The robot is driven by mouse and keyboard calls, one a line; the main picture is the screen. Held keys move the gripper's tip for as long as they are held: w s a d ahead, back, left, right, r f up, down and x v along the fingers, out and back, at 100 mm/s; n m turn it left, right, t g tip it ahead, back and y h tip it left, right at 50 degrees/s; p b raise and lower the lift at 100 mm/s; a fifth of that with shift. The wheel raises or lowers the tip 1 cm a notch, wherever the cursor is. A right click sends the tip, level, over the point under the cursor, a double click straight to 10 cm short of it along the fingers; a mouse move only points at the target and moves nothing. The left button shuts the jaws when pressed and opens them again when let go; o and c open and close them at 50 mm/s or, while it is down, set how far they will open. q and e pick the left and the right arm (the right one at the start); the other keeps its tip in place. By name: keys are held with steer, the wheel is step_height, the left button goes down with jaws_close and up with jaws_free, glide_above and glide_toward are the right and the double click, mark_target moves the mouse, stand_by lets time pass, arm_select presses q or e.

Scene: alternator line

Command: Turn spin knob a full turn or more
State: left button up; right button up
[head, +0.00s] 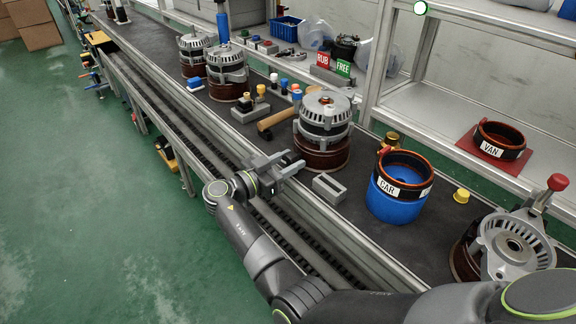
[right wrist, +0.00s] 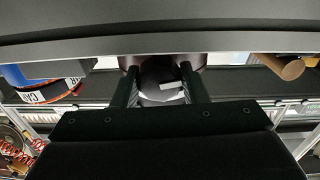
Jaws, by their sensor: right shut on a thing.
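An alternator (head: 325,112) with a grey finned body stands on a dark red-brown round base (head: 322,155) on the bench. My right gripper (head: 290,164) reaches in from the aisle side, low beside this base. I take this to be the spin knob. In the head view the gripper hides the knob. My left gripper is not in view.
A grey slotted block (head: 329,188) lies just right of the gripper. A blue drum with a CAR ring (head: 399,203) stands further right. A wooden-handled tool (head: 277,118) lies behind left. Another alternator with a red-knobbed lever (head: 515,243) is at lower right. The bench's metal rail runs below my gripper.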

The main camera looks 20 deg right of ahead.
steer(key=shift+f+n, duration=0.1)
steer(key=shift+n, duration=0.4)
steer(key=shift+n+b, duration=0.65)
steer(key=shift+n, duration=0.55)
steer(key=o, duration=1)
steer(key=shift+c, duration=0.2)
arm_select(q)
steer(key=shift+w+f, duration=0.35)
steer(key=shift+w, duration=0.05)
